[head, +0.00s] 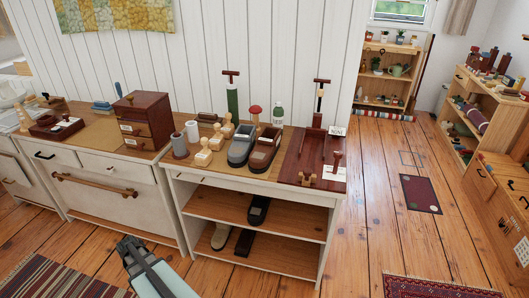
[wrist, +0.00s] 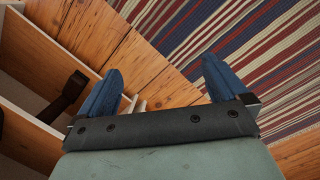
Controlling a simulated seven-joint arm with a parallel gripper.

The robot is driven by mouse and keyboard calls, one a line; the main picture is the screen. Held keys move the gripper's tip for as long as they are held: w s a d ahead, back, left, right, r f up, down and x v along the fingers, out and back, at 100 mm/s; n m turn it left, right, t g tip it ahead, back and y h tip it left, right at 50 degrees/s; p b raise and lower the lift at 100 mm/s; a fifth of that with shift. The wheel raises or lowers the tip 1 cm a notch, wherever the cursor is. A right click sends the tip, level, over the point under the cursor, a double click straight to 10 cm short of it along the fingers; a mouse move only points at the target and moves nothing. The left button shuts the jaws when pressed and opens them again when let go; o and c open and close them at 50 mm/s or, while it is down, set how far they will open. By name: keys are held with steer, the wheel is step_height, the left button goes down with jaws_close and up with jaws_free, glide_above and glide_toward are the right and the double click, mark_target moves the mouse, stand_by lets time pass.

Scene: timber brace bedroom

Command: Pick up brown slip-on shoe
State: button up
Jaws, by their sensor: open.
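The brown slip-on shoe (head: 264,151) lies on top of the wooden-topped cabinet (head: 245,178) in the head view, close beside a dark grey shoe (head: 241,150) on its left. My gripper (head: 130,246) is in front of the cabinets, low and to the left of the shoe, well apart from it. In the wrist view my gripper (wrist: 162,80) has its two blue fingers spread with nothing between them. The brown slip-on shoe does not show in the wrist view.
A dark red tray (head: 297,167) with tools lies right of the shoe. Small wooden figures and grey cylinders (head: 193,131) stand to its left. Lower shelves hold a black shoe (head: 258,210) and a beige shoe (head: 221,236). A striped rug (wrist: 250,60) covers floor near my gripper.

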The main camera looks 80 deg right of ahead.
steer(key=w+d+r+m+t+h, duration=0.1)
steer(key=d+r+m, duration=0.1)
steer(key=d+r, duration=0.55)
steer(key=w+d+r+m+t, duration=0.1)
steer(key=d+r, duration=0.3)
steer(key=d, duration=0.6)
step_height(320, 180, up, 30)
steer(key=r+m+h, duration=0.1)
steer(key=m+h, duration=0.3)
steer(key=m, duration=0.5)
glide_above(265, 142)
steer(key=a, duration=0.4)
steer(key=shift+g, duration=0.3)
steer(key=x, duration=0.8)
steer(key=shift+w+d+f, duration=0.1)
steer(key=shift+w+d, duration=0.05)
steer(key=shift+w, duration=0.25)
steer(key=shift+a+x, duration=0.15)
steer(key=shift+x, duration=1.25)
steer(key=shift+a+x, duration=0.2)
steer(key=shift+x, duration=1.15)
steer(key=shift+s+f, duration=0.1)
steer(key=shift+f, duration=0.05)
steer(key=shift+c, duration=0.2)
